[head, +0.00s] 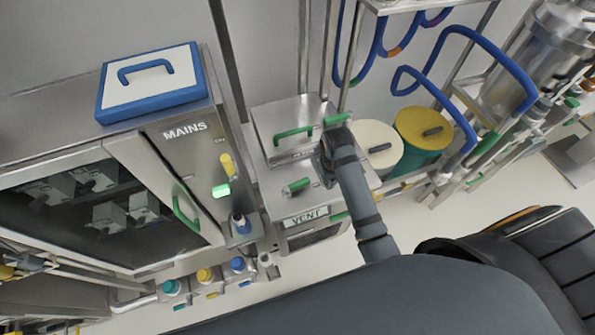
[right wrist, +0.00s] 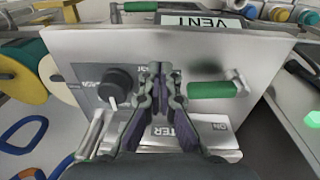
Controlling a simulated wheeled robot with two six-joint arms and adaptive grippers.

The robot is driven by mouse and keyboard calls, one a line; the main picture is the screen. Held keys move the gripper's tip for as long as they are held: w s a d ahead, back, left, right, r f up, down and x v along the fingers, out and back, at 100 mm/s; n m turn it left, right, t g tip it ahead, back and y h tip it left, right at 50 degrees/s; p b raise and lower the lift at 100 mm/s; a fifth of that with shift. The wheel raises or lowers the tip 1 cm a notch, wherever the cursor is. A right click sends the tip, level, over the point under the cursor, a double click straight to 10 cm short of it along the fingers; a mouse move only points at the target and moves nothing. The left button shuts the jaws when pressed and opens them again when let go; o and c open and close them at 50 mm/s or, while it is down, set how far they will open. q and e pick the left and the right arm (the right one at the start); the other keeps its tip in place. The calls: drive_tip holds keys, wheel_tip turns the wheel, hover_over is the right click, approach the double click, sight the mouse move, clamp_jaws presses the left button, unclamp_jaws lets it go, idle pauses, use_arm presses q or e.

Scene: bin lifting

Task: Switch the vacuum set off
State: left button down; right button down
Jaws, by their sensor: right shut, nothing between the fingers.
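A steel unit (head: 262,191) with green handles stands in the middle of the head view, with a VENT plate (head: 306,216) on its front. No label reading vacuum is legible. My right gripper (right wrist: 163,75) is shut and empty in front of a steel panel (right wrist: 105,48). A black round knob (right wrist: 115,82) lies left of the fingers and a green lever (right wrist: 210,90) lies right of them. The fingers seem apart from both; contact with the panel cannot be told. In the head view my right wrist hides part of the unit's top. My left gripper is out of view.
A steel MAINS cabinet (head: 183,151) with a blue-edged lid (head: 150,84) stands on the left. A cream-lidded bin (head: 377,140) and a yellow-lidded bin (head: 424,124) stand right of the unit. Blue hoses (head: 463,36) hang at upper right. Pale floor is free at right.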

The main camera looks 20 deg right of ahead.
sight(296, 187)
drive_tip(key=w+a+r+n+g, duration=0.25)
drive_tip(key=w+a+r, duration=0.45)
drive_tip(key=w, duration=0.4)
drive_tip(key=shift+m+g, duration=0.45)
drive_tip(key=x, duration=0.6)
drive_tip(key=a+b+x, duration=0.1)
drive_tip(key=x, duration=0.3)
drive_tip(key=shift+f, duration=0.5)
drive_tip(key=shift+a, duration=0.1)
